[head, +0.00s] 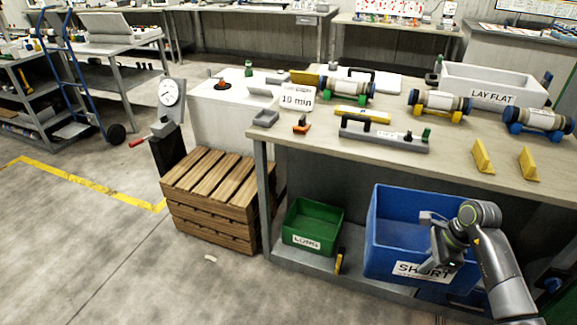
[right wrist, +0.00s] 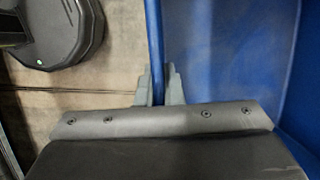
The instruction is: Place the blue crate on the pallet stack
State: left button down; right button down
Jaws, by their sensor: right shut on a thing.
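The blue crate (head: 395,242), labelled "SHORT", is at the right of the head view, at the front of the workbench's lower shelf. It looks empty from above. My right gripper (head: 436,232) is at its right part, shut on the crate's wall. In the right wrist view the two fingers (right wrist: 160,85) sit on either side of the thin blue crate wall (right wrist: 155,45). The pallet stack (head: 212,198), of brown wooden slats, stands on the floor left of the workbench; its top is bare. My left gripper is not in view.
A green crate (head: 312,226) labelled "LONG" sits on the lower shelf (head: 300,262), between the pallet stack and the blue crate. The workbench top (head: 400,152) overhangs behind, holding several core liners and a "LAY FLAT" tray (head: 497,92).

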aim_at(219, 171)
jog(key=i+j+u, duration=0.1)
jog(key=u, duration=1.15)
jog(key=i+u, duration=0.1)
jog(key=i, duration=1.3)
jog(key=i+j+z, duration=0.2)
jog(key=i, duration=0.35)
jog(key=i+z, duration=0.2)
jog(key=i, duration=0.4)
